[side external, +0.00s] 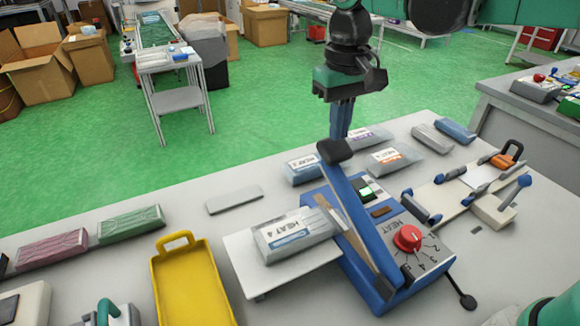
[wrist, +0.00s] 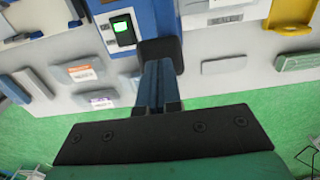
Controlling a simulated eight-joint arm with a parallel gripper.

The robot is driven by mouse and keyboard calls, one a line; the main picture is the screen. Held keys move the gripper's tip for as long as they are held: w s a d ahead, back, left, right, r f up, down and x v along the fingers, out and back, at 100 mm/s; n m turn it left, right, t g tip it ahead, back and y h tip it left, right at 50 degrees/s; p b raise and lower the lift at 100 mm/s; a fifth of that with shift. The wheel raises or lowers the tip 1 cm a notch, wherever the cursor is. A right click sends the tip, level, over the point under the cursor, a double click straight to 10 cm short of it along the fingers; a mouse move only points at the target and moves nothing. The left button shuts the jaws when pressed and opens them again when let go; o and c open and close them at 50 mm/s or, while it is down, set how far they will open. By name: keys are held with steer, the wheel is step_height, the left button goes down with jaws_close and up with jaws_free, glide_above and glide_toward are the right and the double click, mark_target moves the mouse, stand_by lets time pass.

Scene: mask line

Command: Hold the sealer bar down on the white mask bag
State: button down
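The white mask bag (side external: 295,235), labelled HEAT 4, lies on a white plate (side external: 245,262) with its right end at the blue heat sealer (side external: 372,275). The sealer bar (side external: 352,215) is tilted up, its black handle (side external: 334,151) raised above the bag. My gripper (side external: 341,133) points down at the handle, its blue fingers close together and their lower ends partly hidden behind it. In the wrist view, the fingers (wrist: 160,80) look shut and end at the black handle (wrist: 160,50); I cannot tell whether they touch it. Part of the bag (wrist: 222,18) shows beyond.
The sealer has a red dial (side external: 408,238) and a green-lit switch (side external: 367,191). Other bags (side external: 394,160) lie behind it. A yellow tray (side external: 190,285) is at left, and a fixture with a blue-knobbed lever (side external: 480,190) at right. A flat grey piece (side external: 235,200) lies left.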

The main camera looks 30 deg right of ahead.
steer(key=shift+r, duration=0.3)
steer(key=shift+r, duration=2.5)
steer(key=shift+s+d, duration=0.1)
steer(key=shift+s+d+f, duration=0.15)
steer(key=shift+d, duration=0.1)
steer(key=s+d+f+t, duration=0.7)
steer(key=s+d+f, duration=0.1)
steer(key=f, duration=0.1)
steer(key=shift+f, duration=0.15)
